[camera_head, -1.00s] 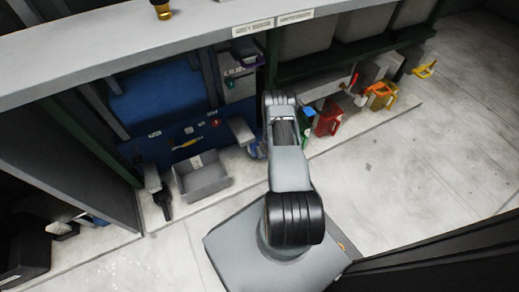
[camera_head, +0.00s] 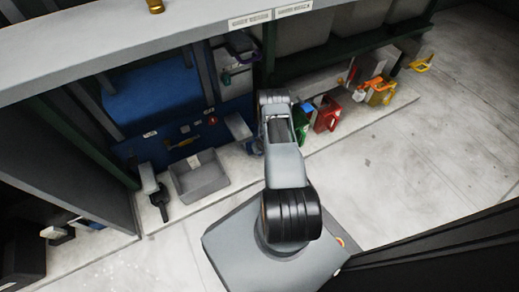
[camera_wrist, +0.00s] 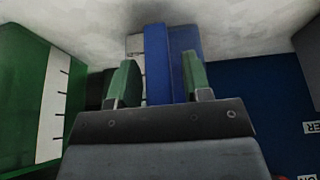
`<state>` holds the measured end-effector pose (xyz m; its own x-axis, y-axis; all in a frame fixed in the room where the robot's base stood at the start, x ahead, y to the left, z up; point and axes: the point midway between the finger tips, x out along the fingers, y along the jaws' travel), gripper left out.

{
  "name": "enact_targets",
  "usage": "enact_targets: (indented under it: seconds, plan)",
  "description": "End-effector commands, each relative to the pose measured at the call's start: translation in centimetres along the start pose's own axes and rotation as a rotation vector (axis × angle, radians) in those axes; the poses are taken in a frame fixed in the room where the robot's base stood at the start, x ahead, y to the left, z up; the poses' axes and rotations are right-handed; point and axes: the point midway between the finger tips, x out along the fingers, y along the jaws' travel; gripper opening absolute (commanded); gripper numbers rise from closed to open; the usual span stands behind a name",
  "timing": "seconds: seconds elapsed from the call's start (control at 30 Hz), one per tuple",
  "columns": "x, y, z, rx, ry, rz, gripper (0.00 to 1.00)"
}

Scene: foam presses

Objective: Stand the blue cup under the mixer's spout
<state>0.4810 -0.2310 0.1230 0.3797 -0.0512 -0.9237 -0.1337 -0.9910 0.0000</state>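In the wrist view, my gripper (camera_wrist: 161,85) has its two green-padded fingers spread apart. An upright blue bar (camera_wrist: 157,55) shows between them, with a darker blue surface just right of it. It looks like the blue cup's handle and body, with a pale strip at its left. A gap shows between the bar and the right finger; I cannot tell whether the left finger touches it. In the head view my arm hides the fingers. A small blue thing (camera_head: 317,98) shows beside the green and red jugs. I cannot make out the mixer's spout for certain.
A green jug (camera_wrist: 22,95) with a marked white strip stands close left in the wrist view. A dark blue panel (camera_wrist: 250,75) is at right. In the head view, a red jug (camera_head: 328,114) and yellow jug (camera_head: 380,93) stand right; a grey bin (camera_head: 200,181) sits left.

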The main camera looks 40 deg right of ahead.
Motion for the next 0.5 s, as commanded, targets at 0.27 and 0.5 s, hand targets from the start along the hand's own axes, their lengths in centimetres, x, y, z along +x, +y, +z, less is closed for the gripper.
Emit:
enact_targets:
  seconds: [0.27,0.5]
  plan:
    - [-0.1,0.0,0.0,0.000,0.000,0.000,0.49]
    - [-3.0,0.0,-0.3,0.001,-0.001,0.000,0.49]
